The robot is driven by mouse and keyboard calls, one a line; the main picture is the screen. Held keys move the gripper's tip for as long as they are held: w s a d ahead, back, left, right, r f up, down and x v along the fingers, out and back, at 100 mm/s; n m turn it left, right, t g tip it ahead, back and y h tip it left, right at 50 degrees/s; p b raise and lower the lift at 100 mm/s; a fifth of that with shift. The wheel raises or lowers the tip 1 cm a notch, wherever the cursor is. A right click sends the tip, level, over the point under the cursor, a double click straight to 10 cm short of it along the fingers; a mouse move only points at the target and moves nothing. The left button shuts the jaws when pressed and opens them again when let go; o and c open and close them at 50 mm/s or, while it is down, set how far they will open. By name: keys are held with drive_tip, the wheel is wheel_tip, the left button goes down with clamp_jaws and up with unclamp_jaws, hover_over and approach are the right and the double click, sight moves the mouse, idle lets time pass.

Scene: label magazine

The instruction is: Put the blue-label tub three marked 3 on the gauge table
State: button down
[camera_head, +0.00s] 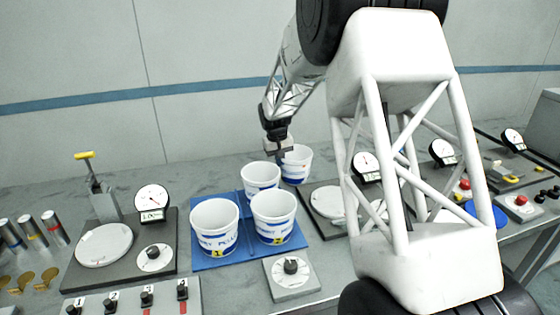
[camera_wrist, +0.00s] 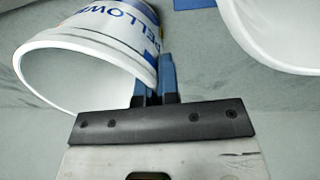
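My gripper (camera_head: 279,148) is at the back of the bench, at the rim of a white tub (camera_head: 297,165) with a blue band. In the wrist view the two blue fingers (camera_wrist: 154,88) are shut on that tub's wall (camera_wrist: 112,28), one inside and one outside. Blue lettering shows on the tub; no number is readable. Another tub (camera_head: 260,178) stands at the back of the blue tray (camera_head: 222,262), its number hidden. Tubs marked 1 (camera_head: 213,222) and 2 (camera_head: 273,210) stand in front. Round plates with dial gauges stand left (camera_head: 103,246) and right (camera_head: 327,203) of the tray.
A post with a yellow handle (camera_head: 85,156) stands behind the left plate. A knob box (camera_head: 291,277) is in front of the tray. My arm hides part of the right bench. The left plate is bare.

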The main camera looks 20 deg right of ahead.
drive_tip(key=shift+f, duration=0.15)
drive_tip(key=c, duration=1.4)
unclamp_jaws()
drive_tip(key=shift+o, duration=0.2)
wheel_tip(320, 180, up, 12)
drive_tip(key=a, duration=0.1)
drive_tip(key=shift+s+a+r, duration=0.1)
drive_tip(key=shift+r, duration=0.1)
